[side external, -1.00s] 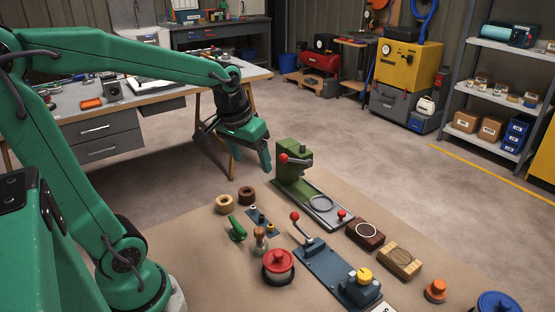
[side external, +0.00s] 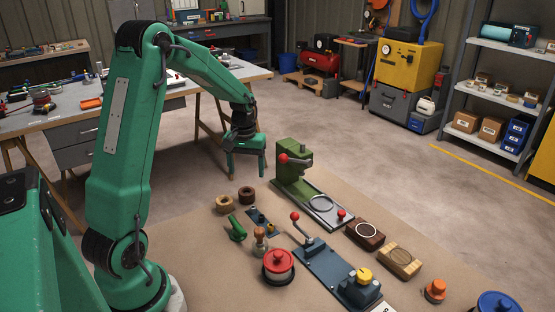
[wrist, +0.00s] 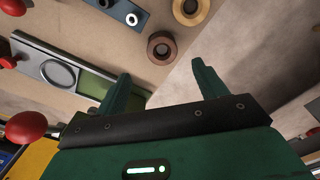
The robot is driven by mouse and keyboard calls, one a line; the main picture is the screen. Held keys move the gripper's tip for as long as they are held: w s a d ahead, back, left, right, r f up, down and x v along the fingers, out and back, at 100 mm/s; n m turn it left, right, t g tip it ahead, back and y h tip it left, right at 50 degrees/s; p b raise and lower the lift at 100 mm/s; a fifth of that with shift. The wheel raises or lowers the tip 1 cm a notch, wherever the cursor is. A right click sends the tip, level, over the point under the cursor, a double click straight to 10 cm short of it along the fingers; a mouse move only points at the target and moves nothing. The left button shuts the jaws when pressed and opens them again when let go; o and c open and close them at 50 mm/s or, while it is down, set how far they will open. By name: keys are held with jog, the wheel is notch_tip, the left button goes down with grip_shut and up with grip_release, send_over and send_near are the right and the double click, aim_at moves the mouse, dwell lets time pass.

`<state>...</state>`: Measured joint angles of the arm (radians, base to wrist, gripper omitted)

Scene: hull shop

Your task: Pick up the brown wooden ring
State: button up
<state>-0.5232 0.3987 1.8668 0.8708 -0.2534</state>
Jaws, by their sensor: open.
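The dark brown ring (side external: 246,201) lies flat on the brown bench sheet, just behind and right of a light tan ring (side external: 225,209). In the wrist view the brown ring (wrist: 172,40) is just beyond my fingertips, roughly centred between them, and the tan ring (wrist: 204,12) is at the top edge. My gripper (side external: 246,174) hangs above the brown ring with its fingers pointing down. In the wrist view my gripper (wrist: 162,70) is open, with nothing between its fingers.
A green press (side external: 290,170) stands close on the right of my gripper. A small green-handled tool (side external: 237,231) and a small blue plate (side external: 262,220) with fittings lie in front of the rings. A red-lidded pot (side external: 279,262) is nearer. Bare sheet lies left of the rings.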

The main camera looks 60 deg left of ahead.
aim_at(247, 194)
jog(key=shift+a+f, duration=0.15)
jog(key=shift+f, duration=1.35)
jog(key=shift+f, duration=0.1)
jog(key=shift+s+f, duration=0.15)
jog(key=shift+f, duration=2.4)
jog(key=c, duration=1.1)
jog(key=shift+r, duration=0.1)
